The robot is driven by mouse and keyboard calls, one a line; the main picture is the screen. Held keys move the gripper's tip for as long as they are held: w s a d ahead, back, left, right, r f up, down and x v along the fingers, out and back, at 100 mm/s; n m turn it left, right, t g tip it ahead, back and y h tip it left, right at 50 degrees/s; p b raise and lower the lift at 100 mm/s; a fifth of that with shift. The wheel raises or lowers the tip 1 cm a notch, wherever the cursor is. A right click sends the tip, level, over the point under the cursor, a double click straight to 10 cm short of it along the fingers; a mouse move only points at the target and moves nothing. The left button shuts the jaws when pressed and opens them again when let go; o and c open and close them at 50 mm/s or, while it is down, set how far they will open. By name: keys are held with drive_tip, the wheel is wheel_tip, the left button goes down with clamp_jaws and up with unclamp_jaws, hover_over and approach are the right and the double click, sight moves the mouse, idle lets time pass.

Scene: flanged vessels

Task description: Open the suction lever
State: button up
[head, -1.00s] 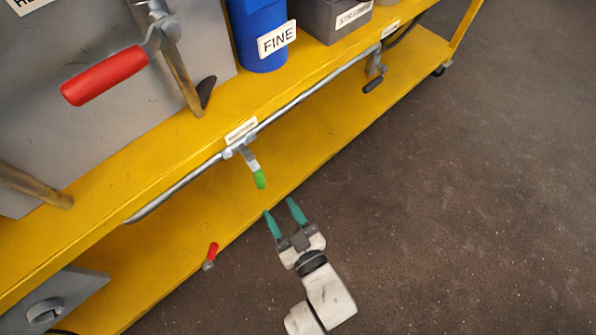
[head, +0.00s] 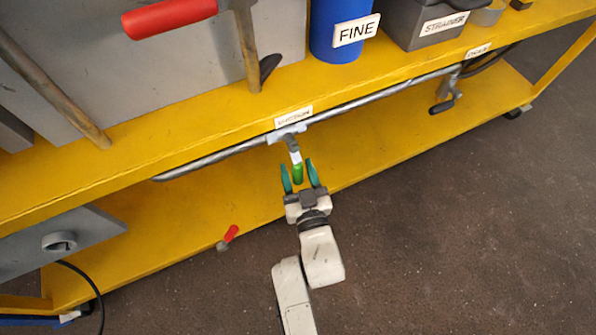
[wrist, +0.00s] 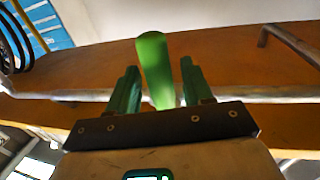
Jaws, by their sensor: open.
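The suction lever (head: 297,172) has a green handle and hangs down from a valve on a grey pipe (head: 350,106) under the edge of the yellow shelf. A white label (head: 293,117) sits just above it, too small to read surely. My gripper (head: 300,175) has teal fingers and is open, with the green handle between its fingertips in the head view. In the wrist view the green handle (wrist: 155,68) stands between the two open fingers (wrist: 160,85), with gaps visible on both sides. I cannot tell whether a finger touches it.
A black-handled lever (head: 442,105) hangs from the pipe at the right. A small red-handled lever (head: 231,234) is low at the left. A large red handle (head: 168,17), a blue container (head: 338,30) labelled FINE and a grey strainer box (head: 425,25) are above. The floor at right is clear.

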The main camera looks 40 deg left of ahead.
clamp_jaws()
idle(0.5)
